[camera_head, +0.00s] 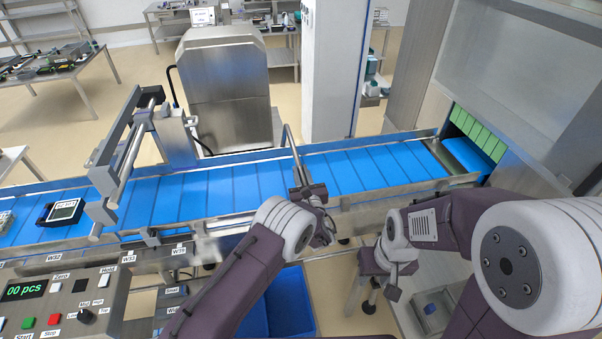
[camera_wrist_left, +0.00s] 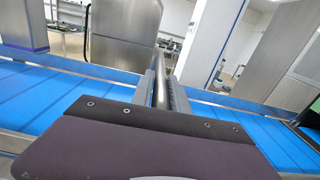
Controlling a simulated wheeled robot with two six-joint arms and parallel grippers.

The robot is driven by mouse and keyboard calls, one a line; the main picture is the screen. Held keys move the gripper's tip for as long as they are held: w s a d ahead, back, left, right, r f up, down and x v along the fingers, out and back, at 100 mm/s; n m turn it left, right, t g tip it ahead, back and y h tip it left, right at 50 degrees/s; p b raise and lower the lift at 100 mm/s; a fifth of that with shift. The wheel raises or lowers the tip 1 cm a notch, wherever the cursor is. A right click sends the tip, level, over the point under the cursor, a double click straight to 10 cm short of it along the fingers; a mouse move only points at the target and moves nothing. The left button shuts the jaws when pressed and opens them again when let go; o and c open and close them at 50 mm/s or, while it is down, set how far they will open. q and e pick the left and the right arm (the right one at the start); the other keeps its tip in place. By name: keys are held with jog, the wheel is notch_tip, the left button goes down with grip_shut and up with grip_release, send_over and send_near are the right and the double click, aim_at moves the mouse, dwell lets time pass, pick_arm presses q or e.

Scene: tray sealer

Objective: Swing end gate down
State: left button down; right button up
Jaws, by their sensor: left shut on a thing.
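The end gate shows as a slim metal bar (camera_head: 293,146) that stands up, tilted, over the blue conveyor belt (camera_head: 345,172). My left gripper (camera_head: 306,190) is at the bar's lower end, above the belt's near side, and is shut on it. In the left wrist view the bar (camera_wrist_left: 160,88) runs away from me between the two fingers. The gate's lower end and pivot are hidden by my gripper. My right gripper (camera_head: 392,290) hangs pointing down in front of the conveyor, at the right, away from the gate. Its fingers are too small to read.
The belt runs into a cabinet opening with green strips (camera_head: 476,132) at the right. A control panel (camera_head: 62,303) is at front left. A blue bin (camera_head: 290,305) stands below.

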pick_arm(q)
jog(key=shift+a, duration=0.1)
dwell(0.7)
jog(key=s+a+f+n+b, duration=0.1)
jog(key=a+n+b, duration=0.6)
jog(key=b, duration=0.3)
jog(key=shift+s, duration=0.25)
jog(key=shift+a, duration=0.1)
jog(key=c, duration=1.3)
grip_release()
jog(key=shift+w, duration=0.1)
